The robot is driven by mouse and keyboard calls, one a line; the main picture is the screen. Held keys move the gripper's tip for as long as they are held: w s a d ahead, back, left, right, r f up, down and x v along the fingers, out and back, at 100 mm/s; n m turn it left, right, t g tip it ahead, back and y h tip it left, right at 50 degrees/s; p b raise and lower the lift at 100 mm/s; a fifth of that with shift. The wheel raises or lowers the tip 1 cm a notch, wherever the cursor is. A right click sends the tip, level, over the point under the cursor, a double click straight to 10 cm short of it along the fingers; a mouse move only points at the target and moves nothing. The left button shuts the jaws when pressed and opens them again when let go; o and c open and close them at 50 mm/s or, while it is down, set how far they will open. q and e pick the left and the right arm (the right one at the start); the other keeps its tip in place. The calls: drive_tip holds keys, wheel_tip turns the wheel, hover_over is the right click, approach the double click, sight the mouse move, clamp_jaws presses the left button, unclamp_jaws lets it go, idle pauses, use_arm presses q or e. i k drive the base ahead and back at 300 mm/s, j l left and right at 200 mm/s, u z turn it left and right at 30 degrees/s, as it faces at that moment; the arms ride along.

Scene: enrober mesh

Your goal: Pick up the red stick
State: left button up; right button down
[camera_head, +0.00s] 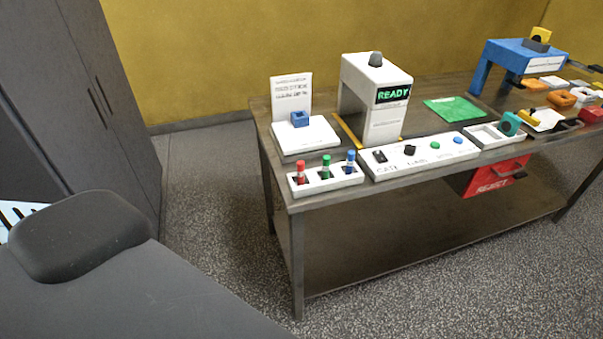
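The red stick (300,169) stands upright in the leftmost slot of a small white holder (327,182) at the table's near left corner. A green stick (326,167) and a blue stick (350,162) stand beside it in the same holder. The lower ends of the sticks sit in dark slots and are hidden. Neither of my grippers is in view.
The sticks' holder is on a dark table (420,172). Behind it are a white stand with a blue block (299,118) and a white machine reading READY (377,95). A white button panel (423,156) adjoins on the right. Grey cabinets (85,90) stand left; floor between is clear.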

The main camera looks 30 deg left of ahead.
sight(300, 170)
drive_tip(key=i+l, duration=0.95)
drive_tip(key=i, duration=0.25)
drive_tip(key=u, duration=1.2)
